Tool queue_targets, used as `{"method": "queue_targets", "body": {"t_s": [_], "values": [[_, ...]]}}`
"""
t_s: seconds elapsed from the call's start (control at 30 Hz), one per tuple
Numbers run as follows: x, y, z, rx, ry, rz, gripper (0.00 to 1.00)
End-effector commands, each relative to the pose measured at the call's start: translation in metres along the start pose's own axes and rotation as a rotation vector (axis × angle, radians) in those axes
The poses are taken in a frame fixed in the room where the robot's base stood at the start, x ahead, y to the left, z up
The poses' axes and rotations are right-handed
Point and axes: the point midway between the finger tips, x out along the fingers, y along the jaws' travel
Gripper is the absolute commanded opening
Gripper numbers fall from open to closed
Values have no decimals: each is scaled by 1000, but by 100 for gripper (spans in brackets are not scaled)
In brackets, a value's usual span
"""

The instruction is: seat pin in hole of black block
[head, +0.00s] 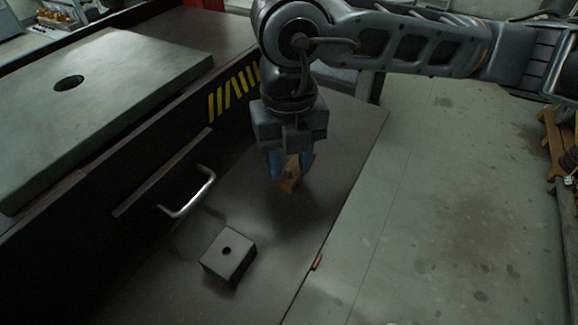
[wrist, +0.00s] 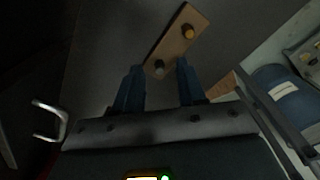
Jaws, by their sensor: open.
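The black block (head: 222,262) sits on the dark surface at the lower middle of the head view, with a round, empty-looking hole (head: 227,250) in its top. My gripper (head: 291,168) is open, pointing down, behind and right of the block. A wooden strip (head: 285,185) shows below its blue fingers. In the wrist view the strip (wrist: 174,48) bears two round pin-like pieces. The grey pin (wrist: 158,68) lies between the open fingertips in the picture; contact cannot be told. The brass-coloured pin (wrist: 188,32) is at the strip's far end, beyond the fingers.
A dark cabinet front with a metal handle (head: 188,196) stands left of the black block. A grey-green plate (head: 100,95) with a hole lies on top of it. The dark surface ends at an edge on the right, beside open floor (head: 440,210).

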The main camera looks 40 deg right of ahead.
Motion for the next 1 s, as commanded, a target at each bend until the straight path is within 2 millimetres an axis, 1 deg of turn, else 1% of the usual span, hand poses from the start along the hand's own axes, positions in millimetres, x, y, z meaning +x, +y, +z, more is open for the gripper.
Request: {"method": "queue_targets", "body": {"t_s": [0.1, 0.33, 0.73, 1.0], "values": [[8, 0, 0, 0, 0, -1, 40], [9, 0, 0, 0, 0, -1, 39], [8, 0, 0, -1, 0, -1, 1], [8, 0, 0, -1, 0, 0, 0]]}}
